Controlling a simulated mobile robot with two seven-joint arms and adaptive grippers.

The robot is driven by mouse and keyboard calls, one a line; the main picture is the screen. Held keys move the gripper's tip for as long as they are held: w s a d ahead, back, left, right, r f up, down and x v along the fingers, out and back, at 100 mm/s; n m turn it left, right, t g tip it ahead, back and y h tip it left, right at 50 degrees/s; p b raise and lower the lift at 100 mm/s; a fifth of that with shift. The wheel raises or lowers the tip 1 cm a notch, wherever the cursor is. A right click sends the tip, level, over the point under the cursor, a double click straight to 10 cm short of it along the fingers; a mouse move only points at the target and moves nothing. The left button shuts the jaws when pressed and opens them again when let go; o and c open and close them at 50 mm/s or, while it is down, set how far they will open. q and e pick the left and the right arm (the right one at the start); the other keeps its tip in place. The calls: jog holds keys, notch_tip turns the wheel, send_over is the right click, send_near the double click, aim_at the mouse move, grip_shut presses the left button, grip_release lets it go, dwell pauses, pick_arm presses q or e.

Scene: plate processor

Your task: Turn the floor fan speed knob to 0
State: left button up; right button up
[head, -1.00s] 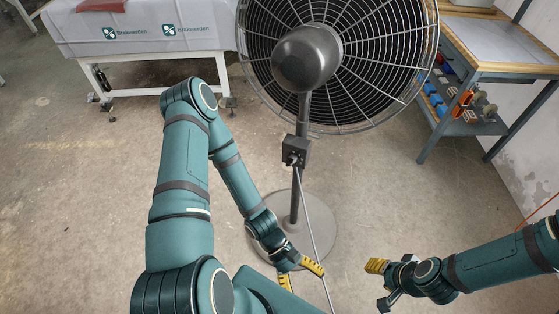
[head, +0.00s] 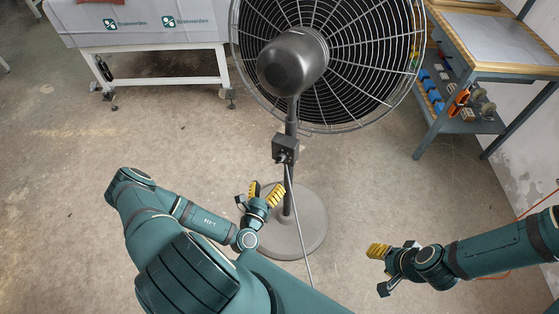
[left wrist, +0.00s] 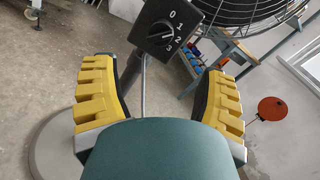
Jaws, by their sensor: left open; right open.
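The floor fan (head: 292,62) stands on a round base with a dark control box (head: 285,148) on its pole. In the left wrist view the speed knob (left wrist: 160,31) sits on that box's face, with marks 0, 1, 2 and 3 around it. A light line on the knob seems to point near 2, but it is small. My left gripper (head: 266,187) is open and empty, just below and left of the box, apart from it. Its yellow fingers (left wrist: 160,72) point up toward the box. My right gripper (head: 379,269) is open and empty, lower right of the fan base.
A grey cable (head: 297,221) hangs from the box to the floor. A covered table (head: 138,62) stands at the back left, and a workbench (head: 479,67) with bins and tools on its shelf stands at the right. The floor between is clear.

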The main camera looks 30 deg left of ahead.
aim_at(280, 160)
pick_arm(q)
jog(key=b+x, duration=0.1)
jog(key=x, duration=1)
jog(key=c, duration=1.2)
